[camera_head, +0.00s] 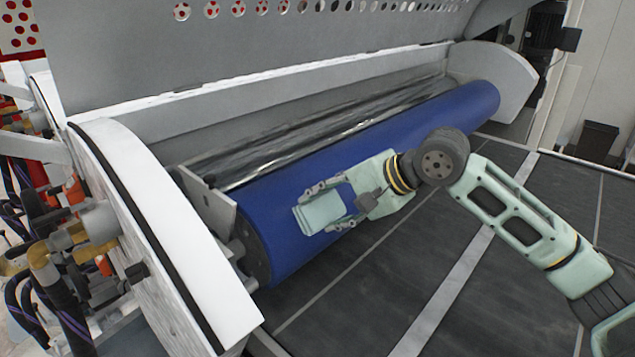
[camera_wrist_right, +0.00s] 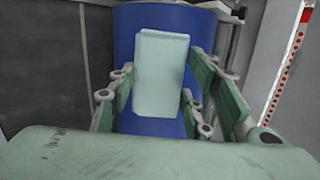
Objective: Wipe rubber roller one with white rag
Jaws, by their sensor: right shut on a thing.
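The rubber roller (camera_head: 300,200) is a long blue cylinder running from the lower left to the upper right in the head view. It also shows in the right wrist view (camera_wrist_right: 135,45). My right gripper (camera_head: 338,205) is over the left part of the roller and shut on the white rag (camera_head: 320,213), a pale, block-like piece. The rag shows between the fingers in the right wrist view (camera_wrist_right: 161,75). It is against or just above the blue surface; I cannot tell which. My left gripper is not in view.
A shiny metal roller (camera_head: 290,150) lies behind the blue one. A white curved end housing (camera_head: 165,230) stands at the left, with hoses and fittings beside it. Another end housing (camera_head: 495,70) is at the far right. The dark floor (camera_head: 400,275) in front is clear apart from my arm.

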